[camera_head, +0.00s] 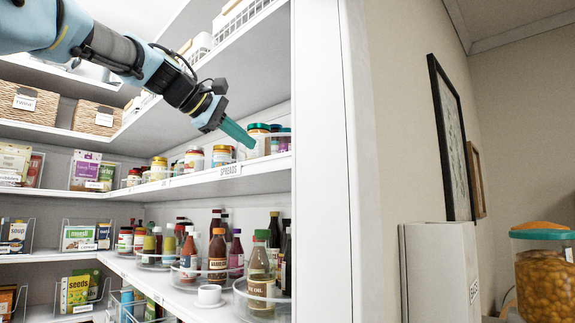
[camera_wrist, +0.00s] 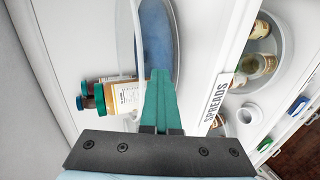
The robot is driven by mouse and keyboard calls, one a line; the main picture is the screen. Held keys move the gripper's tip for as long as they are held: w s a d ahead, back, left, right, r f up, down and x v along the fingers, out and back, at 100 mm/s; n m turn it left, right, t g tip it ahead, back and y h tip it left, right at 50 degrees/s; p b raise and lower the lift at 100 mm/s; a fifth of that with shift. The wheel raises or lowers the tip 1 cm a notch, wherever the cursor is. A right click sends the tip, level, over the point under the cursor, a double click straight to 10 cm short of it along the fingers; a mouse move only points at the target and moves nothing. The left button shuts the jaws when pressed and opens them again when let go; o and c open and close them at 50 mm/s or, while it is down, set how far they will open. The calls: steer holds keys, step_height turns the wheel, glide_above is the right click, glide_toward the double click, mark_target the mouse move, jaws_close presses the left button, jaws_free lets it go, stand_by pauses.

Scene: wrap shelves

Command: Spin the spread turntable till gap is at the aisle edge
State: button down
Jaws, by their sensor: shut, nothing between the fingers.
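The spreads turntable stands on the shelf behind the "SPREADS" label (camera_head: 229,170). In the wrist view its clear-rimmed tray (camera_wrist: 157,35) shows a bare blue floor ahead of my fingertips, with jars to the left. A jar with a white-and-orange label and a teal lid (camera_wrist: 122,97) sits beside my fingers; darker-lidded jars are partly cut off behind it. In the head view jars with teal and purple lids (camera_head: 259,141) stand at the right end of the shelf. My gripper (camera_head: 250,142) is shut and empty, its teal fingers at the turntable's near rim. Contact cannot be told.
More jars (camera_head: 194,160) stand left along the same shelf. The shelf below holds sauce bottles in clear turntables and a white cup (camera_head: 209,294). A white door frame (camera_head: 325,160) closes the right side. The shelf above overhangs my arm.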

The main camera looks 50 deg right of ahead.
mark_target(245, 152)
steer(key=shift+w, duration=0.1)
steer(key=shift+w+a+f+p, duration=0.1)
steer(key=shift+w+p, duration=0.25)
steer(key=shift+w, duration=0.9)
steer(key=shift+w, duration=0.1)
steer(key=shift+w+d+p, duration=0.25)
steer(key=shift+w+p, duration=0.3)
steer(key=shift+w, duration=0.3)
steer(key=shift+a, duration=0.15)
steer(key=shift+w+a+b, duration=0.1)
steer(key=shift+a+b, duration=0.15)
steer(key=shift+b, duration=0.05)
steer(key=shift+w+a+b, duration=0.15)
steer(key=shift+a+b, duration=0.1)
steer(key=shift+a, duration=0.4)
steer(key=shift+w+a+b, duration=0.15)
steer(key=shift+a+b, duration=0.05)
steer(key=shift+a, duration=0.4)
